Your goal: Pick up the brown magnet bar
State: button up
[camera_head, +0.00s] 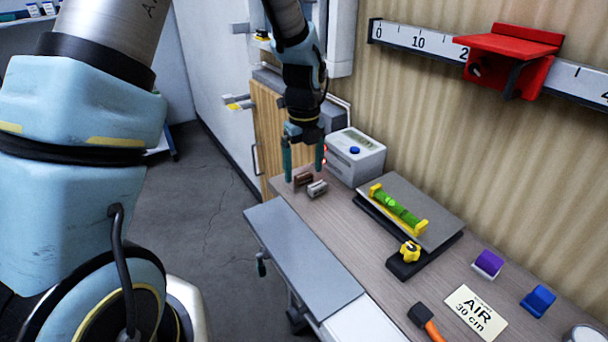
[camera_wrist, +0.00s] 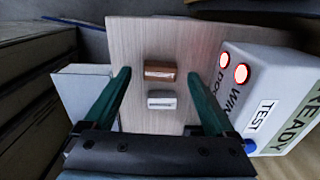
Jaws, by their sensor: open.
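The brown magnet bar (camera_head: 303,178) lies on the wooden bench top near its far left end, beside a light grey bar (camera_head: 317,188). In the wrist view the brown bar (camera_wrist: 160,73) lies crosswise just beyond the whitish grey bar (camera_wrist: 161,100), with a small gap between them. My gripper (camera_head: 303,165) is open and points down above the bars. In the wrist view its two green fingers (camera_wrist: 160,80) stand wide apart, one on each side of both bars, touching neither. Nothing is between the fingertips at their height that I can see.
A grey box with a blue button (camera_head: 357,157) stands close right of my gripper; its red lights (camera_wrist: 241,73) show in the wrist view. A tilting plate with a green vial (camera_head: 400,207), purple and blue blocks (camera_head: 538,301), and an orange-handled tool (camera_head: 431,328) lie farther right.

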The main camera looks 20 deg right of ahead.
jog(key=shift+f, duration=0.55)
grip_shut()
dwell(0.4)
